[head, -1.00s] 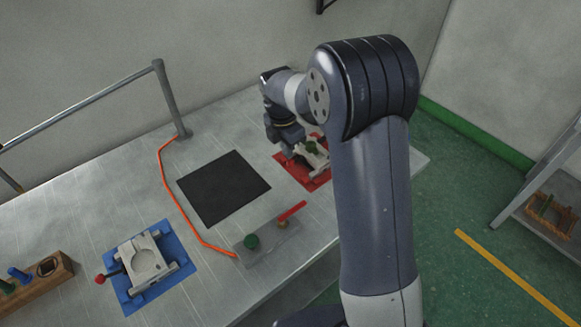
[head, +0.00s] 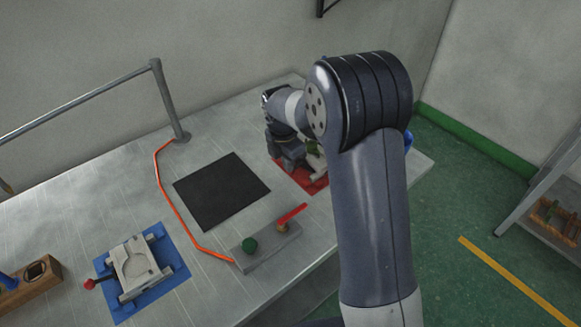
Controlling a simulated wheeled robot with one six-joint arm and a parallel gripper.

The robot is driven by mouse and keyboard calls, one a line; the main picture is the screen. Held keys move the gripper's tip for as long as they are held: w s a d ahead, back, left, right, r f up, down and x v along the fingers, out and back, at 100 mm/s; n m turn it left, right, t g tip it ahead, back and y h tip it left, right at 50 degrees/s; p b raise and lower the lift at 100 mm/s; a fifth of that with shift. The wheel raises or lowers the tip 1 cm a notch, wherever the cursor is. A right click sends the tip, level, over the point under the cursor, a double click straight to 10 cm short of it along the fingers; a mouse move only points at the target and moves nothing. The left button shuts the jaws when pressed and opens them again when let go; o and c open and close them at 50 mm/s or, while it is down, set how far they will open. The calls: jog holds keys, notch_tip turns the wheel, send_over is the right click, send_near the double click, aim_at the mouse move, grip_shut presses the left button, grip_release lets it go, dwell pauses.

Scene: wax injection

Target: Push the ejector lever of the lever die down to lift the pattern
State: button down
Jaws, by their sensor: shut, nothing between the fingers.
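A pale die (head: 138,266) lies open on a blue mat (head: 174,250) at the lower left, its round cavity showing empty. A short lever with a red knob (head: 89,284) sticks out of its left side. A second pale die (head: 319,170) stands on a red mat (head: 316,188) farther back, with a bit of green (head: 313,148) at it. My arm covers most of this second die, and any lever on it is hidden. My gripper (head: 291,163) is shut and empty, low over the left side of the red mat; I cannot tell whether it touches the die.
A grey block with a green knob (head: 249,245) and a red handle (head: 291,215) stands at the table's front edge. A black mat (head: 222,191) is bare. An orange cord (head: 168,196) crosses the table. A wooden holder (head: 36,281) is at far left. Something blue (head: 408,141) shows behind my arm.

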jog(key=shift+r, duration=0.1)
jog(key=shift+s+a+r+p, duration=0.25)
jog(key=shift+s+a, duration=0.2)
jog(key=shift+a, duration=0.2)
jog(key=shift+s+a+r+p, duration=0.25)
jog(key=shift+s+a, duration=0.15)
jog(key=shift+a, duration=0.2)
notch_tip(320, 180, up, 11)
jog(key=shift+s+a+f, duration=0.15)
jog(key=shift+s+a, duration=0.15)
jog(key=shift+a, duration=0.1)
